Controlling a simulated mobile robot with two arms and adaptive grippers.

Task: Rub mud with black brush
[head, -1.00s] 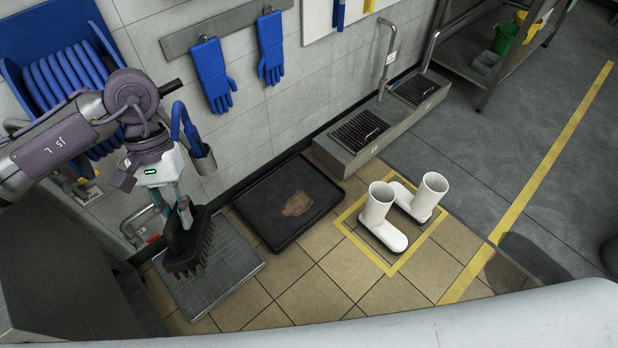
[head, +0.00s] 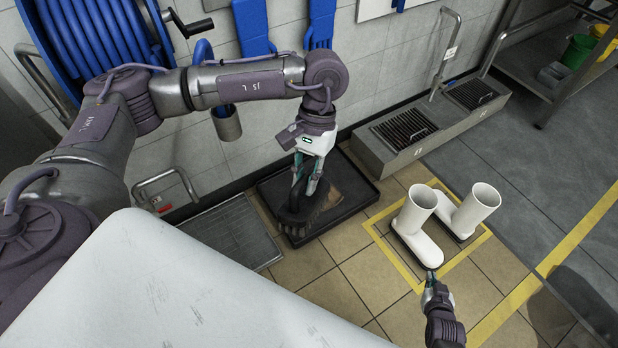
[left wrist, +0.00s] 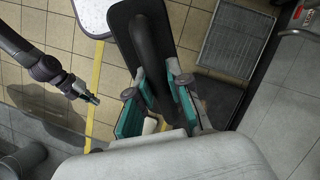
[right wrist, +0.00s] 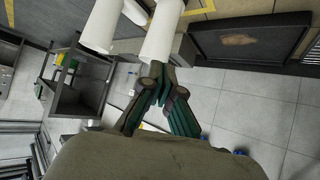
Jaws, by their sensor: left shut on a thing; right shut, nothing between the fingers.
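The black brush (head: 297,214) is in my left gripper (head: 308,180), which is shut on its handle. Its bristles point down over the left part of the black tray (head: 367,188). The brown mud (head: 335,196) shows in the tray just right of the brush, partly covered by it; I cannot tell whether the bristles touch the tray or mud. In the left wrist view the brush's back (left wrist: 150,35) hides the mud. The mud also shows in the right wrist view (right wrist: 238,40). My right gripper (head: 430,278) is shut and empty near the white boots.
Two white boots (head: 416,225) stand inside a yellow floor square, right of the tray. A metal floor grate (head: 235,235) lies left of the tray. A grey step with grates (head: 400,155) runs along the wall behind. A blue hose reel (head: 95,35) hangs at upper left.

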